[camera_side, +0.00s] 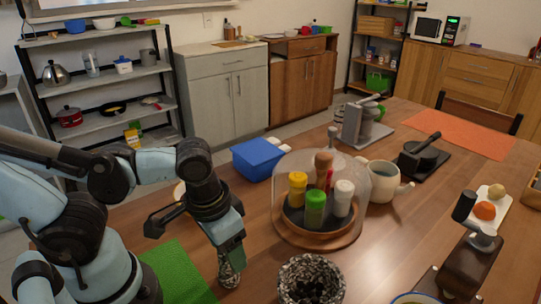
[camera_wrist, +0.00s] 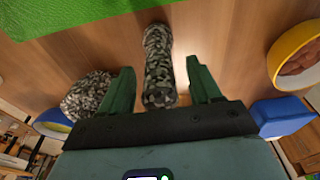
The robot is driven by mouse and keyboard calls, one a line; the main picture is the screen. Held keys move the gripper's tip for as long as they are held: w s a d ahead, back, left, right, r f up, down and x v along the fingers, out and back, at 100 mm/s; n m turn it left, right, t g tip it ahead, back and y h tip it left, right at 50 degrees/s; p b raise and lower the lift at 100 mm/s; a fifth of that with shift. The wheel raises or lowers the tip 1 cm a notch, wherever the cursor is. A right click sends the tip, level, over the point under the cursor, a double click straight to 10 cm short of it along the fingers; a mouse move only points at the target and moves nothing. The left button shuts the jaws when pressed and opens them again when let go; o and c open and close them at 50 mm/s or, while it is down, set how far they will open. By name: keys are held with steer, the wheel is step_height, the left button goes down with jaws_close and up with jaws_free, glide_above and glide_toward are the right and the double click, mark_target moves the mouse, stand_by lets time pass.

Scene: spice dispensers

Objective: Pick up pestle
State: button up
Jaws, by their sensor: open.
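The pestle (camera_wrist: 158,52) is a black-and-white speckled stone piece. In the wrist view it lies lengthwise between the two green fingers of my gripper (camera_wrist: 160,68), with a gap on each side. In the side view the pestle (camera_side: 229,273) shows just below my gripper (camera_side: 231,257), which points down and partly hides it. My gripper is open and not closed on the pestle. The matching speckled mortar (camera_side: 312,279) stands to the right of it. The mortar also shows left of the fingers in the wrist view (camera_wrist: 88,95).
A green mat (camera_side: 178,273) lies left of the pestle. A round wooden tray (camera_side: 320,240) with a clear dome and several spice dispensers stands behind the mortar. A blue box (camera_side: 260,158) is farther back. A yellow-rimmed bowl (camera_wrist: 274,62) is right in the wrist view.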

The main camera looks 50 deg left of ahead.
steer(key=shift+f, duration=0.15)
steer(key=shift+c, duration=0.3)
steer(key=c, duration=1.1)
steer(key=shift+o, duration=0.2)
